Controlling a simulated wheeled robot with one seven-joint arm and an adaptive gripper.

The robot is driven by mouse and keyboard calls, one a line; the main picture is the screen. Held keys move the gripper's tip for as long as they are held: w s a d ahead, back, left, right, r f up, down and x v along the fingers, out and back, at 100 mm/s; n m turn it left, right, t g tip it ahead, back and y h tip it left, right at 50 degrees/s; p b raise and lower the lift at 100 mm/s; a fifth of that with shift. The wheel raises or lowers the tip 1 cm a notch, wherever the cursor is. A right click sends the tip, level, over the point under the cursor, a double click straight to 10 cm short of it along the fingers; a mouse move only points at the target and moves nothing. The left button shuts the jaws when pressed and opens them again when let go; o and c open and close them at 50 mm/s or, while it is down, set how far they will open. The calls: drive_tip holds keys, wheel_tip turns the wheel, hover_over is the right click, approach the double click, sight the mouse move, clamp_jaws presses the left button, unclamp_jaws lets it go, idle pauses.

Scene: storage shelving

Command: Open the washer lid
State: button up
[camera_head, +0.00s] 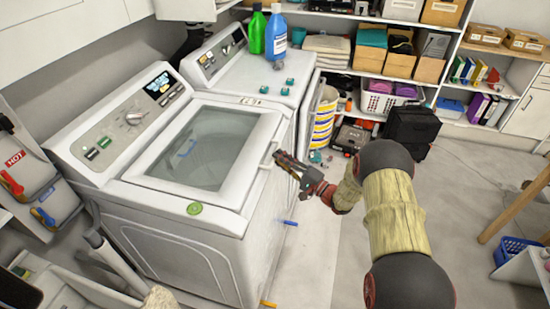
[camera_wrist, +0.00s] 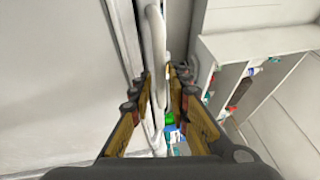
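The washer (camera_head: 190,215) is a white top-loading machine at the left, with a control panel along its back. Its lid (camera_head: 255,120) has a large glass window and lies closed and flat. The lid's white handle (camera_head: 268,154) is on the lid's right edge. My gripper (camera_head: 280,158) is at that handle, reaching in from the right. In the wrist view, my gripper (camera_wrist: 160,85) has its fingers apart on either side of the white handle bar (camera_wrist: 157,50). I cannot tell whether either finger touches it.
A dryer (camera_head: 260,78) stands behind the washer, with a green bottle (camera_head: 257,32) and a blue bottle (camera_head: 276,35) on it. A yellow-striped bin (camera_head: 323,120) stands beside it. Shelves line the back wall. The floor (camera_head: 465,190) at the right is mostly clear.

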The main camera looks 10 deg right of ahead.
drive_tip(key=shift+x, duration=1.3)
drive_tip(key=shift+c, duration=0.9)
clamp_jaws()
drive_tip(key=shift+f, duration=0.1)
